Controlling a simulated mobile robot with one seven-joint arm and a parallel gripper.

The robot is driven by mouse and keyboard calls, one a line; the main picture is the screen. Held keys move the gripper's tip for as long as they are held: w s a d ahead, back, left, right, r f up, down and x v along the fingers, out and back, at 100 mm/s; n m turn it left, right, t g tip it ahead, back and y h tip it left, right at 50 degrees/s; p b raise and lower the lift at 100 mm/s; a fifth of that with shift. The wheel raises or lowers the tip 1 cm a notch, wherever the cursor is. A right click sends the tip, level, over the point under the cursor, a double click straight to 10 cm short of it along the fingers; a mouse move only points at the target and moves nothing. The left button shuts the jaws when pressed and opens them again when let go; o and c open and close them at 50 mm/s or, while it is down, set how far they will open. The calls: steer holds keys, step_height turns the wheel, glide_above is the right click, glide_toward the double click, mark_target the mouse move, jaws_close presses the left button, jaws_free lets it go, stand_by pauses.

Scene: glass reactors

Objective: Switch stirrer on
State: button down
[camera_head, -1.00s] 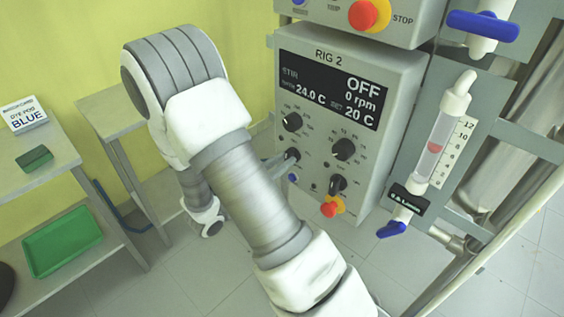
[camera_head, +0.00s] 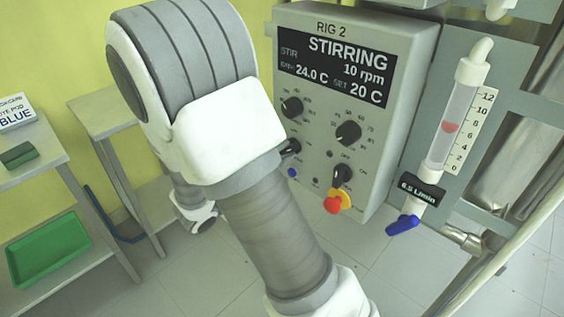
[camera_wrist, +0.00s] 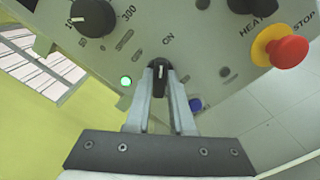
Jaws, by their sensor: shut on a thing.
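The grey control box labelled RIG 2 (camera_head: 408,78) hangs at the centre right in the head view. Its display (camera_head: 340,68) reads STIRRING, 10 rpm, 24.0 C and 20 C. In the wrist view my gripper (camera_wrist: 160,72) is shut on a small black switch knob (camera_wrist: 160,70) on the panel, below the ON mark. A green lamp (camera_wrist: 126,81) is lit to the left of this knob. In the head view my arm hides the gripper and partly covers the knob's surroundings.
A larger black dial (camera_wrist: 93,17) is at the upper left in the wrist view. A red stop button (camera_wrist: 288,50) is at the right, a blue button (camera_wrist: 196,104) beside the fingers. A flow meter (camera_head: 455,125) and glassware stand right of the box; shelves (camera_head: 40,175) are at the left.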

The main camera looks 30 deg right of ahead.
steer(key=shift+f+m+b, duration=0.15)
steer(key=shift+m+b, duration=0.6)
steer(key=shift+m, duration=0.05)
steer(key=c, duration=0.8)
jaws_free()
steer(key=shift+a, duration=0.1)
steer(key=p+v, duration=0.2)
steer(key=v, duration=1.5)
steer(key=shift+s+a, duration=0.1)
steer(key=shift+r, duration=0.2)
